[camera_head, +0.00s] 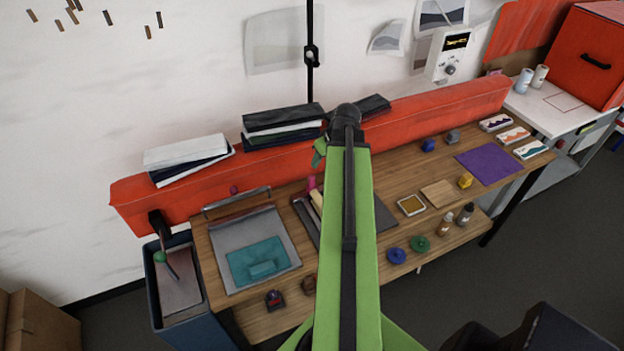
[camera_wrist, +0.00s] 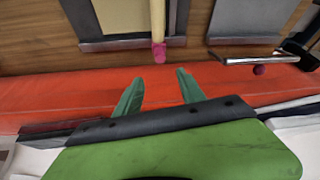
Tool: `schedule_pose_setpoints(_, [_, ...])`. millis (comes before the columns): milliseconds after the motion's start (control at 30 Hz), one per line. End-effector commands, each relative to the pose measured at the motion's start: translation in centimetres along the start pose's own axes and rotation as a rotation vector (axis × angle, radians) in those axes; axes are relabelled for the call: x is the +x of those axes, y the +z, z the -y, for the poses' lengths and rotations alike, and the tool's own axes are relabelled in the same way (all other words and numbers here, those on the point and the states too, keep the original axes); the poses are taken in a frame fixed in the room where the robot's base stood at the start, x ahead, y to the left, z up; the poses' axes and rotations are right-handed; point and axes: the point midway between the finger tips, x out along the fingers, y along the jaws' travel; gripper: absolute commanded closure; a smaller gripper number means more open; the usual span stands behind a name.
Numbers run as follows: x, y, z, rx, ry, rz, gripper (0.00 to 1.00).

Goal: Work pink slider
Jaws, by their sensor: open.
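A pink piece (camera_wrist: 159,52) sits at the end of a cream bar (camera_wrist: 157,18) that lies over a dark-framed panel (camera_wrist: 118,43). In the head view the pink piece (camera_head: 311,183) shows just left of my arm, which hides part of the bar and panel. A smaller magenta knob (camera_wrist: 259,70) is by a metal bar at right in the wrist view; in the head view the knob (camera_head: 233,189) is at the bench's back left. My gripper (camera_wrist: 160,76) is open and empty, its green fingers over the red ledge, pointing toward the pink piece and apart from it.
The red ledge (camera_head: 430,110) runs along the back of the wooden bench (camera_head: 385,245). Stacks of dark and white sheets (camera_head: 285,125) lie on it. A grey press with a teal pad (camera_head: 258,262) is at left. A purple sheet (camera_head: 488,164) and small pots are at right.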

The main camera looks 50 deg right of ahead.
Motion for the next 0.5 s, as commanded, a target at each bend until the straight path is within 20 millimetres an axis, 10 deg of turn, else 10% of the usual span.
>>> schedule_pose_setpoints(500, [11.0, 0.4, -0.1, 0.0, 0.0, 0.002, 0.53])
